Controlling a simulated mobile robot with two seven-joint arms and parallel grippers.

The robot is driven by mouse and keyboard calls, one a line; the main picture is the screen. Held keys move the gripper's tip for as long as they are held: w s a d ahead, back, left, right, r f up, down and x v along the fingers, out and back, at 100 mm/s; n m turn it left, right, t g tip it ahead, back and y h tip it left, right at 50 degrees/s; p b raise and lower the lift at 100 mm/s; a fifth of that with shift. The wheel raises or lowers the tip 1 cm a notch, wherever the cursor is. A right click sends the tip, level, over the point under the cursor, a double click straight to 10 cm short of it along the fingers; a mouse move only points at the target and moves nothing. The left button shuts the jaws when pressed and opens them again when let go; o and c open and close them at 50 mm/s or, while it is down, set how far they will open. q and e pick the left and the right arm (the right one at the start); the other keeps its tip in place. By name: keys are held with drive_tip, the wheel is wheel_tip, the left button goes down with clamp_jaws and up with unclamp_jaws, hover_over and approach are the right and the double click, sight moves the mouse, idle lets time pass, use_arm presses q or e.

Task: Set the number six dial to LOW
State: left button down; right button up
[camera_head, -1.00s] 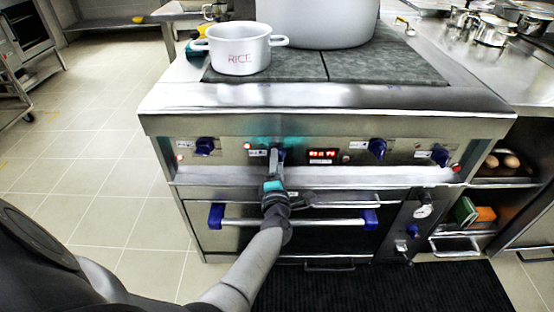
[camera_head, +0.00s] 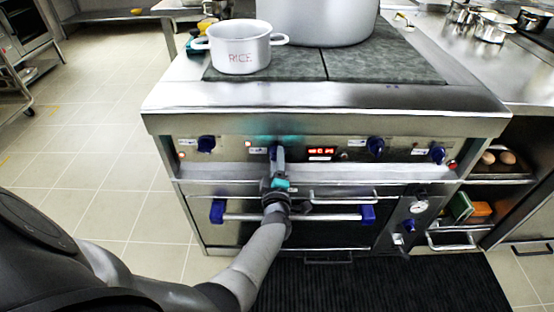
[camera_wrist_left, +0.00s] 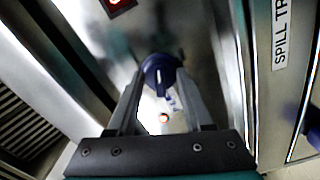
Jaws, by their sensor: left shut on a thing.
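A row of blue dials lines the stove's front panel. My left gripper (camera_head: 276,160) is at the second dial from the left (camera_head: 273,151), below a glowing teal patch. In the left wrist view, the gripper (camera_wrist_left: 160,92) has its two fingers shut on this blue dial (camera_wrist_left: 160,70), one on each side. The dial's number and the marks around it are too small or blurred to read, so I cannot tell its setting. The other dials are at the far left (camera_head: 206,144), right of the display (camera_head: 375,146) and far right (camera_head: 437,154). My right gripper is not in view.
A red lit display (camera_head: 321,152) is right of the held dial. An oven handle (camera_head: 300,217) runs below the panel. A white RICE pot (camera_head: 240,52) and a large pot (camera_head: 315,20) stand on the stove top. A dark mat (camera_head: 380,285) lies in front.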

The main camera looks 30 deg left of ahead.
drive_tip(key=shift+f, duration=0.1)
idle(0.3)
use_arm(q)
drive_tip(key=shift+c, duration=1.5)
unclamp_jaws()
drive_tip(key=shift+s, duration=0.1)
drive_tip(key=p+v, duration=0.5)
drive_tip(key=v, duration=1)
drive_tip(key=shift+p, duration=0.3)
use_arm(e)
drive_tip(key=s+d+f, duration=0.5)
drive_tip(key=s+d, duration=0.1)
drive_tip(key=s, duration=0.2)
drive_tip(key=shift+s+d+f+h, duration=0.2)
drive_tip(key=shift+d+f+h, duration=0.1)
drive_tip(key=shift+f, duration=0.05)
